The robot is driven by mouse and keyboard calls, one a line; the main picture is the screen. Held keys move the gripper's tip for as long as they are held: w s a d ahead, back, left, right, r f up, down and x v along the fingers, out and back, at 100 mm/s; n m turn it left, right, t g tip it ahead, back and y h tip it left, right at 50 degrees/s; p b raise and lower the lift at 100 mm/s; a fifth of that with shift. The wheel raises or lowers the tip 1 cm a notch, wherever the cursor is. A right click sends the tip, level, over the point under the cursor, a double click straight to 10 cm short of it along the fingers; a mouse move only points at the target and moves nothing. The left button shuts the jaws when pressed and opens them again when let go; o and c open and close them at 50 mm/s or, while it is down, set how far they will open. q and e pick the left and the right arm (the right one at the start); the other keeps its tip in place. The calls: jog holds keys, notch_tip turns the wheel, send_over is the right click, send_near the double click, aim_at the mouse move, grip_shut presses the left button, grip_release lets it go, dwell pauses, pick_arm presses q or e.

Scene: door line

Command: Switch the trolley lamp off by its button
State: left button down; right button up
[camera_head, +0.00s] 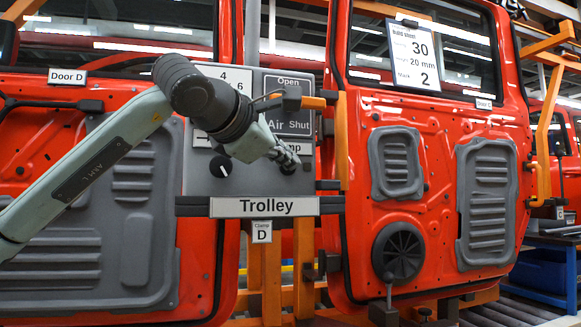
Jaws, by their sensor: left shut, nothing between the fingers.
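The grey trolley panel (200,185) stands at the centre, with a "Trolley" plate (265,207) along its bottom. A label ending in "mp" (306,148) shows at its right, its left part covered by my gripper. My left gripper (287,163) is shut and empty, its fingertips in front of the panel just below that label. The lamp button is not clearly visible; the fingertips cover that spot. I cannot tell whether they touch it. My right gripper is not in view.
A black dial (220,167) sits left of the fingertips. An air valve with an orange handle (313,102) sticks out just above them. Red doors (435,130) stand on both sides, and an orange post (341,140) rises right of the panel.

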pick_arm(q)
jog(key=shift+w+a, duration=0.15)
jog(key=shift+w, duration=0.15)
jog(key=shift+s+f+b, duration=0.1)
jog(key=shift+f+b, duration=0.1)
jog(key=shift+b, duration=0.2)
jog(key=shift+s, duration=0.4)
jog(key=shift+s+d+r+b, duration=0.1)
jog(key=shift+s+d+b, duration=0.3)
jog(key=shift+s, duration=0.45)
jog(key=shift+s+d+f+b, duration=0.1)
jog(key=shift+s+d+b, duration=0.25)
jog(key=shift+s, duration=0.55)
jog(key=shift+s+d+r+b, duration=0.1)
jog(key=shift+s+d+b, duration=0.15)
jog(key=shift+s+b, duration=0.45)
